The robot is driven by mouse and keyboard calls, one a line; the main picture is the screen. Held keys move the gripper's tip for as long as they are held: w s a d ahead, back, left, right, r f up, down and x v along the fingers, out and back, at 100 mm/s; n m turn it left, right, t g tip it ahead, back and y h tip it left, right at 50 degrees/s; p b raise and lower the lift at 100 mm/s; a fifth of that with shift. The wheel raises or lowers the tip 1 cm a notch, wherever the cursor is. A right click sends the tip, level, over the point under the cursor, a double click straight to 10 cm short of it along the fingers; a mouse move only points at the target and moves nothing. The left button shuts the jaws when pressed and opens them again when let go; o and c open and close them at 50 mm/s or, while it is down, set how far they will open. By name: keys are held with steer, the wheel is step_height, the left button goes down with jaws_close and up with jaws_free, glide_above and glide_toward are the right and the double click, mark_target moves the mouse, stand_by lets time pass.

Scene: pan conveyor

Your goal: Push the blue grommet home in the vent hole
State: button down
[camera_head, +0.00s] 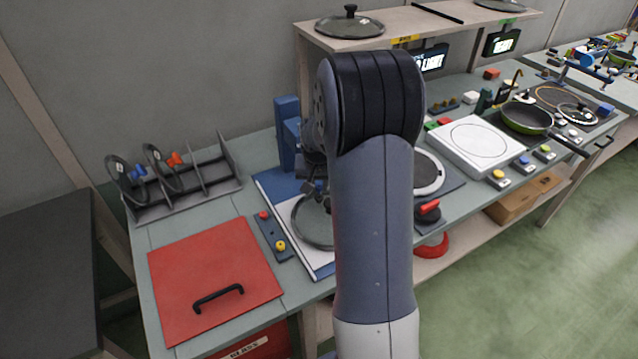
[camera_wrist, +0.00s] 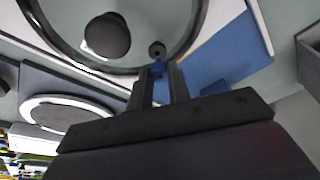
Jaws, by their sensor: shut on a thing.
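In the wrist view my gripper (camera_wrist: 161,75) is shut on the small blue grommet (camera_wrist: 158,67), which shows between the fingertips. Just beyond it is a small dark ring, seemingly the vent hole (camera_wrist: 157,48), in a glass lid (camera_wrist: 190,35) with a dark rim and a round black knob (camera_wrist: 107,36). The grommet appears beside the hole; I cannot tell whether they touch. In the head view the lid (camera_head: 312,232) lies on a white and blue board, partly behind my arm. The grommet and hole are hidden there.
A red panel with a black handle (camera_head: 213,262) lies at the front left. A rack (camera_head: 185,185) with lids and colored grommets stands behind it. A small box with red and yellow buttons (camera_head: 272,238) is left of the board. A blue post (camera_head: 287,130) stands behind.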

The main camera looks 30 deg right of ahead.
steer(key=shift+f+b, duration=0.9)
steer(key=shift+f, duration=0.25)
steer(key=c, duration=1.3)
jaws_free()
steer(key=shift+o, duration=0.2)
steer(key=shift+r, duration=0.1)
steer(key=v, duration=0.7)
steer(key=shift+r, duration=0.2)
steer(key=shift+f, duration=0.1)
steer(key=x, duration=0.7)
steer(key=shift+f, duration=0.1)
steer(key=shift+r+p, duration=0.65)
